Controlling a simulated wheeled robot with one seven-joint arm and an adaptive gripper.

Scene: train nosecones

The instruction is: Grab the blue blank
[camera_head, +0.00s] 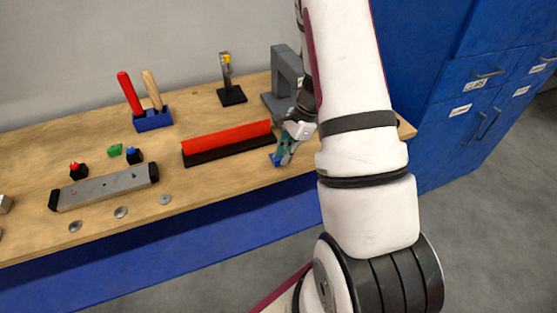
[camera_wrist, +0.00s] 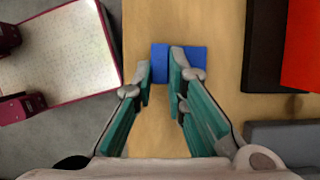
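The blue blank (camera_wrist: 197,58) is a flat-looking blue block on the wooden table, at the top middle of the wrist view. In the head view a small blue piece (camera_head: 276,160) shows at the table's front edge beside my fingertips. My gripper (camera_wrist: 161,68) is open with a gap between its green-sided fingers. In the wrist view the right finger overlaps the middle of the blank, and the left finger is just off its left edge. I cannot tell whether either finger touches it. In the head view my gripper (camera_head: 285,150) is low over the table.
A red bar on a black base (camera_head: 228,143) lies just left of my gripper. A grey machine (camera_head: 287,72) stands behind it. A blue tool holder (camera_head: 152,120), a black stand (camera_head: 231,96) and a long grey bar (camera_head: 104,187) are farther left. Blue cabinets (camera_head: 470,90) stand right.

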